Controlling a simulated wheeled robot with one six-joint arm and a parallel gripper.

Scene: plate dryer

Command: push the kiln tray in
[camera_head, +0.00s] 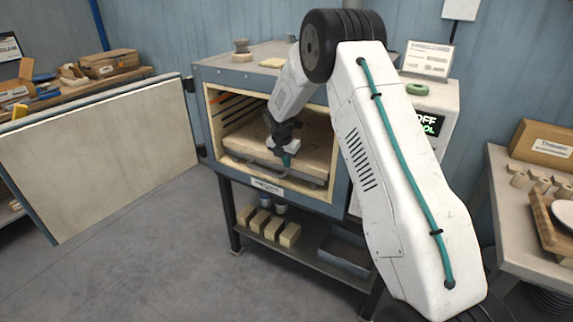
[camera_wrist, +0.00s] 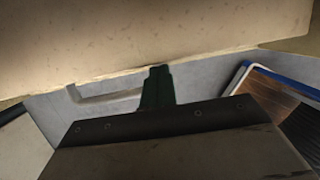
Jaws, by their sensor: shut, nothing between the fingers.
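The kiln (camera_head: 209,77) is a blue-grey box with its door (camera_head: 100,160) swung wide open to the left. Inside its lower part lies the kiln tray, a pale tan slab (camera_head: 313,141) on a grey metal frame with a low bar along the front (camera_head: 300,181). My gripper (camera_head: 287,160) reaches into the mouth of the kiln and is at the tray's front edge. Its fingers are shut and hold nothing. In the wrist view, the shut dark green fingertips (camera_wrist: 157,85) point at the tan slab (camera_wrist: 150,35). I cannot tell whether they touch the tray.
Ledges run along the kiln's inner left wall. Below it, a shelf (camera_head: 270,245) bears several tan blocks. A control box with a display (camera_head: 430,124) stands at right. A side table (camera_head: 500,190) with wooden pieces is farther right. The floor in front-left is clear.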

